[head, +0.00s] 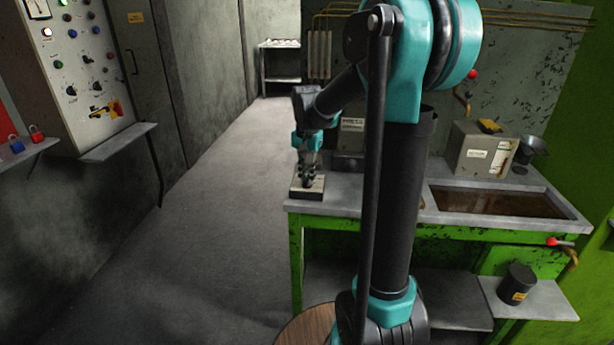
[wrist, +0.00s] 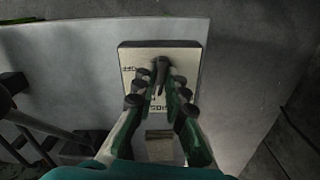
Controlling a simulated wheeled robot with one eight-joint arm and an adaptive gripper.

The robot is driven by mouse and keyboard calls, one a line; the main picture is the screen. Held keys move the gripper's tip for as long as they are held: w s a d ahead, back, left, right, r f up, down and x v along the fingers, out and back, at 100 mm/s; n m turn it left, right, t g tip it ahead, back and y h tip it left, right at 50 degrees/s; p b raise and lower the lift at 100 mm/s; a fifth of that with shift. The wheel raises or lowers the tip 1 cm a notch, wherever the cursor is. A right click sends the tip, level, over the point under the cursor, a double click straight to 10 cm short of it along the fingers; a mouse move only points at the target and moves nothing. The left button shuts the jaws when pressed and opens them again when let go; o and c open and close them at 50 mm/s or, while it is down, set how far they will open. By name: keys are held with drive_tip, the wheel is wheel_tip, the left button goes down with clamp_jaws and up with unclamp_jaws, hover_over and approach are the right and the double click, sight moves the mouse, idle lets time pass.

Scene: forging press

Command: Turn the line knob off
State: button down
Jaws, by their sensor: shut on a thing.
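The line knob (wrist: 161,66) is a small dark knob on a pale plate with a dark edge (wrist: 188,62). Lettering that looks like "OFF" shows at the plate's left in the wrist view, and more print lies partly hidden between the fingers. The knob's long shape points roughly up and down in that view. My gripper (wrist: 160,88) is shut on the knob, with fingers on both sides of it. In the head view my gripper (head: 310,178) reaches down onto the plate (head: 307,194) at the bench's near left corner; the knob is hidden there.
The plate sits on a grey-topped green bench (head: 345,202). A sunken tray (head: 500,190) and a grey box (head: 483,150) are at the right. A red-knobbed lever (head: 553,241) sticks out in front. A control panel (head: 82,60) stands left, with clear floor between.

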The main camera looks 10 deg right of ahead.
drive_tip(key=m, duration=0.4)
drive_tip(key=shift+m, duration=0.3)
drive_tip(key=m, duration=0.3)
drive_tip(key=shift+m, duration=0.3)
drive_tip(key=m, duration=0.3)
drive_tip(key=shift+m, duration=2.1)
drive_tip(key=c, duration=1.6)
unclamp_jaws()
drive_tip(key=shift+o, duration=0.2)
wheel_tip(320, 180, up, 12)
